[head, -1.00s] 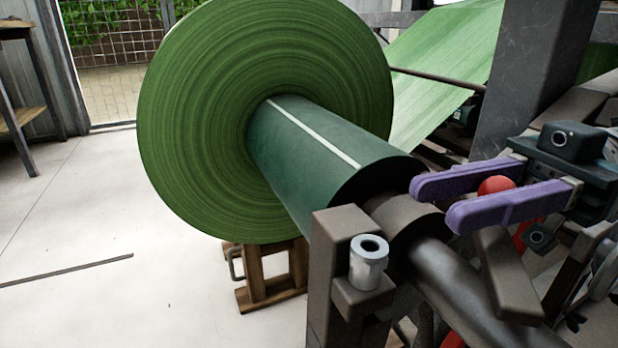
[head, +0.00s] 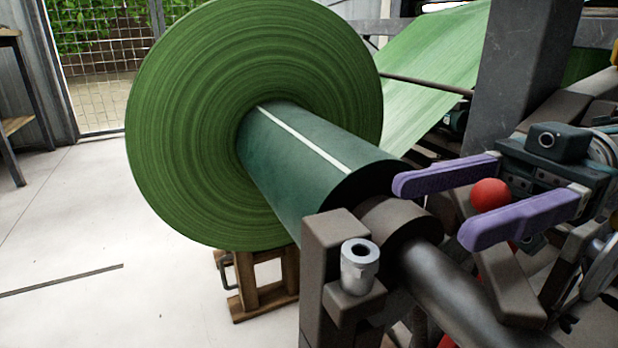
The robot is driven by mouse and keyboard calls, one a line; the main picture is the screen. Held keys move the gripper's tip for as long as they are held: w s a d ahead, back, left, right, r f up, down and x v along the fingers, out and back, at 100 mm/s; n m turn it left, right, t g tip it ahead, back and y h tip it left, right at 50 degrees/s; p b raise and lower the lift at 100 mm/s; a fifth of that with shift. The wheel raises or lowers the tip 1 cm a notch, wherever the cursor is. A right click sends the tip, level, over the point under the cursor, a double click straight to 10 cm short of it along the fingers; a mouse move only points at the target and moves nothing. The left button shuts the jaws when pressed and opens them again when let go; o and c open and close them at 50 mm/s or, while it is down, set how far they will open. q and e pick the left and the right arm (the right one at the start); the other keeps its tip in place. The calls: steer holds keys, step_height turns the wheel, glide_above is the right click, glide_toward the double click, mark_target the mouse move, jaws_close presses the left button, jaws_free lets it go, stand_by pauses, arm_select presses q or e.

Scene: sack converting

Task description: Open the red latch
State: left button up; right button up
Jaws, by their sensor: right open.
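The red latch shows as a round red knob (head: 491,195) at the right of the head view, with a little more red below it, mostly hidden. My right gripper (head: 436,213) is open, with two long purple fingers pointing left. In the picture the red knob lies between the two fingers, with gaps on both sides. I cannot tell whether it is between them in depth or lower. The near finger and gripper body hide what is under the knob. My left gripper is not in view.
A large green roll (head: 190,130) on a dark green core (head: 310,170) fills the middle. A brown metal bracket (head: 325,245) with a silver socket (head: 359,268) stands in front. A thick dark shaft (head: 450,290) runs below my right gripper. The floor (head: 80,220) at left is mostly clear.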

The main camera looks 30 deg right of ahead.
step_height(320, 180, up, 20)
steer(key=p, duration=1.1)
steer(key=shift+p, duration=0.4)
